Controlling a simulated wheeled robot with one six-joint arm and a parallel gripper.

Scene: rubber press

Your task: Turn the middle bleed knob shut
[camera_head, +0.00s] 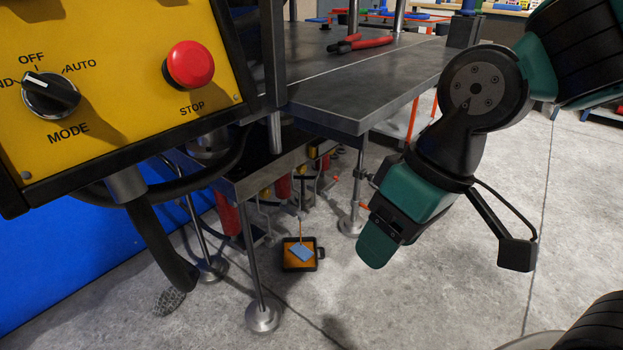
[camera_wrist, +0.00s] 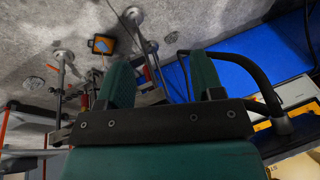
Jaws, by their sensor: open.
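Under the press table, small red cylinders (camera_head: 283,187) and brass-coloured parts (camera_head: 266,193) with thin pipes sit in a row along the lower frame. They are small and partly hidden by the frame, and I cannot tell which part is the middle bleed knob. My gripper (camera_head: 376,247) hangs to the right of this row in the head view, apart from it, pointing down. In the wrist view, the two teal fingers of my gripper (camera_wrist: 162,80) are spread apart with nothing held between them. The wrist view looks upside down, and no knob shows clearly there.
A black tray with orange inside and a blue piece (camera_head: 300,255) lies on the floor, between metal legs (camera_head: 262,315). The steel table (camera_head: 370,85) holds red-handled pliers (camera_head: 358,43). A yellow control panel (camera_head: 120,80) stands at left.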

